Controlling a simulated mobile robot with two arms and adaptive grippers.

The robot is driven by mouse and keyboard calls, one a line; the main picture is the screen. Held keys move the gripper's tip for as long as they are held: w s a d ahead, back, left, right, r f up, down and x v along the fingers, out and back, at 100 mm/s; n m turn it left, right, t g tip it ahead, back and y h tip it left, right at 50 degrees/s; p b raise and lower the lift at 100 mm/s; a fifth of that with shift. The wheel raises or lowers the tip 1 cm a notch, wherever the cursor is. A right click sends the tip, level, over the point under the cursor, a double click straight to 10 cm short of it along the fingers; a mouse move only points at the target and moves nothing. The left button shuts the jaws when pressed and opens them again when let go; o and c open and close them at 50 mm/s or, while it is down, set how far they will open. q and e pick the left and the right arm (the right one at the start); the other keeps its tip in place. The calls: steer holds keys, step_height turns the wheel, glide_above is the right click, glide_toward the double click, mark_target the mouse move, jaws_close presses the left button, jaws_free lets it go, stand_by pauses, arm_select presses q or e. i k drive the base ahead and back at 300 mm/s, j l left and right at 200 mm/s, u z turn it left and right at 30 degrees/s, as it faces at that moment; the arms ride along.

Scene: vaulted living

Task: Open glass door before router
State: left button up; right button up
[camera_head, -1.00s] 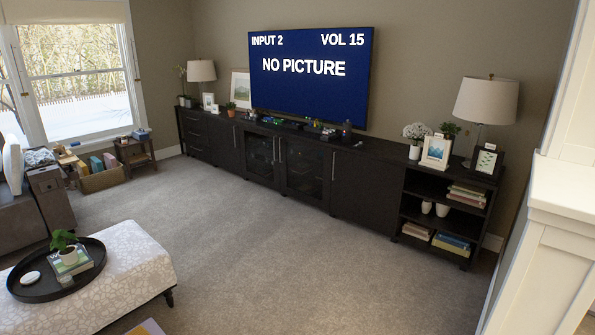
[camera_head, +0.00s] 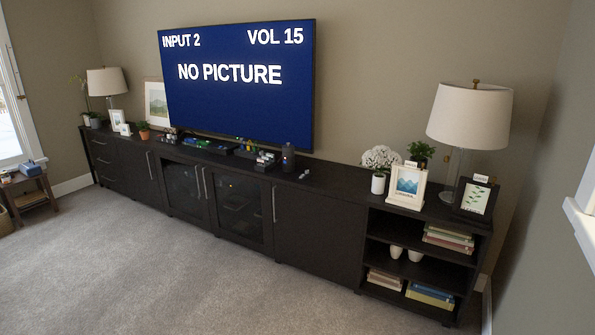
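A long dark wood media console (camera_head: 318,225) runs along the wall under the TV. It has two glass doors side by side near its middle, the left glass door (camera_head: 182,187) and the right glass door (camera_head: 240,208). Both look shut, with vertical metal handles close together where they meet. Dark shelves and some device shapes show dimly behind the glass; I cannot tell which of them is the router. Neither of my grippers is in view.
Grey carpet (camera_head: 150,265) in front of the console is clear. The TV (camera_head: 238,85), a lamp (camera_head: 470,118), picture frames and small items stand on or above the console top. Open shelves with books (camera_head: 430,293) are at its right end. A small side table (camera_head: 30,195) stands at the left.

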mark_target(267, 248)
steer(key=i+j+u, duration=0.15)
steer(key=i+u, duration=0.15)
steer(key=i, duration=0.45)
steer(key=i+u, duration=0.25)
steer(key=i, duration=0.55)
steer(key=i+l+u, duration=0.3)
steer(key=i, duration=0.45)
steer(key=i+j+u, duration=0.1)
steer(key=i, duration=0.9)
steer(key=i+j+u, duration=0.15)
steer(key=i, duration=0.8)
